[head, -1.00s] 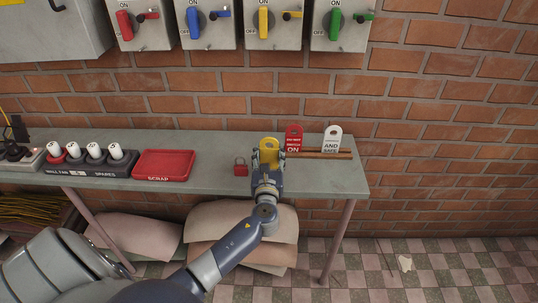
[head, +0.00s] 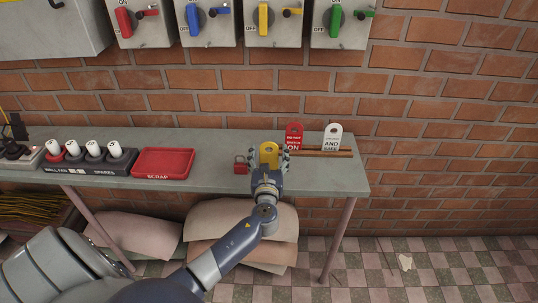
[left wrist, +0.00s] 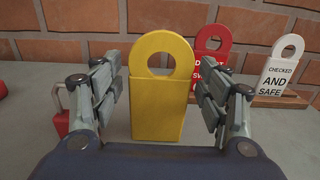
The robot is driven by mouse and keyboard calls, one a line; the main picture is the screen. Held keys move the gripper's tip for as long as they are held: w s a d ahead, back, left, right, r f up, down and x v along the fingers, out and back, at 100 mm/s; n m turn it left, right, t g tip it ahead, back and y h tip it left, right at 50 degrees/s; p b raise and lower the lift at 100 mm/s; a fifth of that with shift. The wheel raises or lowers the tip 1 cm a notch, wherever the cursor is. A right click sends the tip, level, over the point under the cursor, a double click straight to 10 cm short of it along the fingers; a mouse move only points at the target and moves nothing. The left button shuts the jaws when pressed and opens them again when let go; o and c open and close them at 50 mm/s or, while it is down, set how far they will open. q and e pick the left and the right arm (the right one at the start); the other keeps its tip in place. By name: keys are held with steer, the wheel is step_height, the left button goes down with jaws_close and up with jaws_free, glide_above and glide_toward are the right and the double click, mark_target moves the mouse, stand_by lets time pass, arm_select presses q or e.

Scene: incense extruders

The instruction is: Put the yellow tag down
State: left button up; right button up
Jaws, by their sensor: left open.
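The yellow tag (head: 268,150) stands upright near the front of the grey bench, to the left of the red and white tags. In the left wrist view the yellow tag (left wrist: 158,98) has a round hole at its top and a plain front. My left gripper (left wrist: 162,95) is open, with one finger on each side of the tag and a visible gap at both sides. In the head view the left gripper (head: 269,158) hides the tag's lower part.
A red padlock (head: 241,165) stands close left of the gripper. A red tag (head: 294,136) and a white tag (head: 332,138) stand at a wooden rail (head: 325,153) behind right. A red scrap tray (head: 163,162) lies further left. The bench's right end (head: 345,178) is clear.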

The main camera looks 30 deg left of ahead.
arm_select(q)
steer(key=shift+r+p, duration=0.35)
steer(key=shift+r, duration=0.35)
steer(key=b+v, duration=0.1)
steer(key=v, duration=1.1)
steer(key=shift+f, duration=0.25)
steer(key=shift+s, duration=0.1)
